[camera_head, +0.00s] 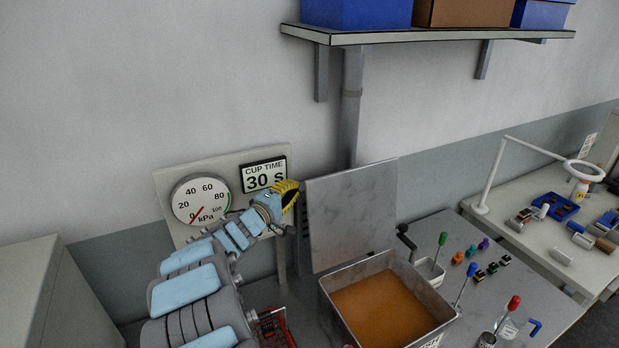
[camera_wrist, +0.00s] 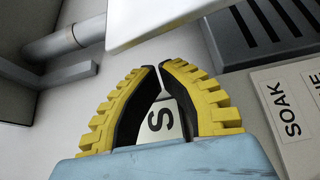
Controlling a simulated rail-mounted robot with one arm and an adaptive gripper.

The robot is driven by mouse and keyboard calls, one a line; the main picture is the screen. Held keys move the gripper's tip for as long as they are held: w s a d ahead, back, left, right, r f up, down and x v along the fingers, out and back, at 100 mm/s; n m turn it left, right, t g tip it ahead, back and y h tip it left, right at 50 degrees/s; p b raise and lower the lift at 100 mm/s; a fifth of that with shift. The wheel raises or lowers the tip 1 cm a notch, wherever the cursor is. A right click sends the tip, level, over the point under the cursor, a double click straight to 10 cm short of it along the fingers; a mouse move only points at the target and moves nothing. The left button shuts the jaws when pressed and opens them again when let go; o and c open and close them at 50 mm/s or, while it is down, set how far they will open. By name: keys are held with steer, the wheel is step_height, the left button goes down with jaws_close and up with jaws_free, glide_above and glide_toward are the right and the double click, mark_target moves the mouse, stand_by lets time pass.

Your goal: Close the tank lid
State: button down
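The tank (camera_head: 385,262) is an open-topped metal box holding orange-brown liquid. Its lid (camera_head: 350,215) is a grey metal plate standing upright at the tank's back left, so the tank is open. My gripper (camera_head: 292,196) has yellow fingers and is just left of the lid, near its upper left edge. In the wrist view my gripper (camera_wrist: 158,66) has its fingertips drawn almost together with nothing held between them. A pale plate, apparently the lid (camera_wrist: 165,18), lies just beyond the fingertips there; I cannot tell whether they touch.
A gauge panel (camera_head: 180,180) with a timer display (camera_head: 264,174) is behind my arm. A crank handle (camera_head: 406,240) is at the tank's back right. A shelf (camera_head: 430,37) overhangs above.

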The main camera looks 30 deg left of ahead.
steer(key=w+b, duration=0.7)
steer(key=shift+w+d+f, duration=0.15)
steer(key=shift+d+f, duration=0.1)
steer(key=shift+d, duration=0.2)
stand_by(0.4)
steer(key=shift+w+r+b, duration=0.2)
steer(key=shift+r+b, duration=0.05)
steer(key=shift+b, duration=0.3)
steer(key=shift+s+d+r+p, duration=0.15)
steer(key=shift+r+p, duration=0.25)
steer(key=shift+p, duration=1.5)
steer(key=shift+p, duration=0.55)
